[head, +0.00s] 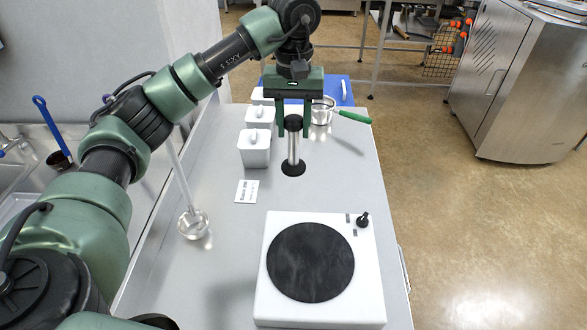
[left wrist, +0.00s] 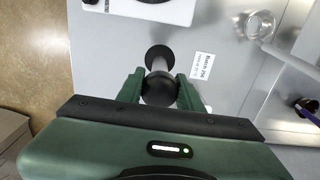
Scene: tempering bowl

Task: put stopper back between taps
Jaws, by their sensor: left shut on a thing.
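The stopper (head: 294,150) appears to be the upright steel cylinder with a black top and a wider black foot; no label confirms this. My left gripper (head: 293,132) comes down from above, its fingers on either side of the black top, shut on it. In the left wrist view the black top (left wrist: 159,91) sits between the fingers, with the foot beyond it. The foot is at or very near the grey counter; I cannot tell whether it touches. My right gripper is not in view.
White lidded containers (head: 254,155) stand left of the cylinder. A green-handled steel holder (head: 321,113) lies behind right, near a blue mat (head: 337,84). A white hotplate (head: 372,285) stands in front. A long-handled ladle (head: 193,225) lies left, beside a printed card (head: 246,191).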

